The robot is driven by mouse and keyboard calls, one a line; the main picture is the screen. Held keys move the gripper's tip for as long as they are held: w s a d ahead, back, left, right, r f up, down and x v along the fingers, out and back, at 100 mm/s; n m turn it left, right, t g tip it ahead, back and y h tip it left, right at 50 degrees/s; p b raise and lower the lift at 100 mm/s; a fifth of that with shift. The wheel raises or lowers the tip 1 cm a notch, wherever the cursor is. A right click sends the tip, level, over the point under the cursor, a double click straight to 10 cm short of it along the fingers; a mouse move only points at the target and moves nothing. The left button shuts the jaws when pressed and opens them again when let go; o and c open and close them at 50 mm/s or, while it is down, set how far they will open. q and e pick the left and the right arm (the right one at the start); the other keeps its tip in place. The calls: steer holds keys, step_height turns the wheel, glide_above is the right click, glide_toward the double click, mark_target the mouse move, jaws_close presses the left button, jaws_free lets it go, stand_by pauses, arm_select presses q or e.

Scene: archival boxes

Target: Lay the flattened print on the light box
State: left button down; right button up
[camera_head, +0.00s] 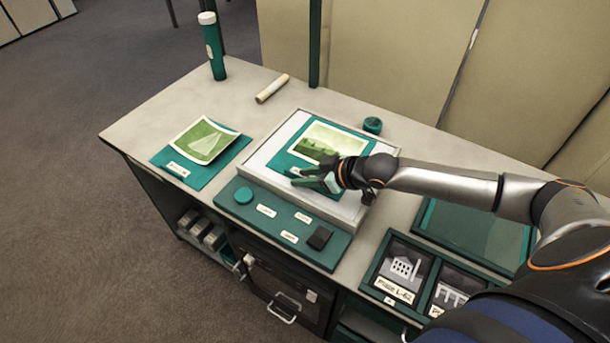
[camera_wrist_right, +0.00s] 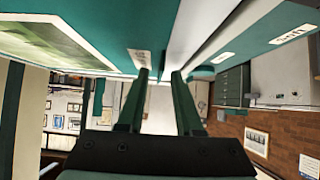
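A green landscape print (camera_head: 330,139) on a teal mount lies flat on the light box (camera_head: 265,163), a pale panel with a raised rim. The print also shows at the upper left of the right wrist view (camera_wrist_right: 55,40). My right gripper (camera_head: 305,181) is over the light box at the mount's near edge. In the wrist view its two fingers (camera_wrist_right: 160,75) are apart with a clear gap between them, and their tips are close to the mount's edge. Whether they touch it is unclear. My left gripper is out of view.
A second green print (camera_head: 205,140), slightly curled, lies on a teal mat (camera_head: 190,174) at the left. A teal control strip (camera_head: 285,232) fronts the light box. Framed pictures (camera_head: 402,270) lie front right.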

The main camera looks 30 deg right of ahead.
steer(key=shift+s+d+r, duration=0.1)
steer(key=shift+r, duration=0.15)
steer(key=p+v, duration=0.1)
steer(key=v, duration=0.9)
steer(key=shift+s+d+r, duration=0.1)
steer(key=shift+s+d, duration=0.05)
steer(key=shift+d, duration=0.05)
steer(key=shift+s+d+r, duration=0.15)
steer(key=shift+s+r, duration=0.3)
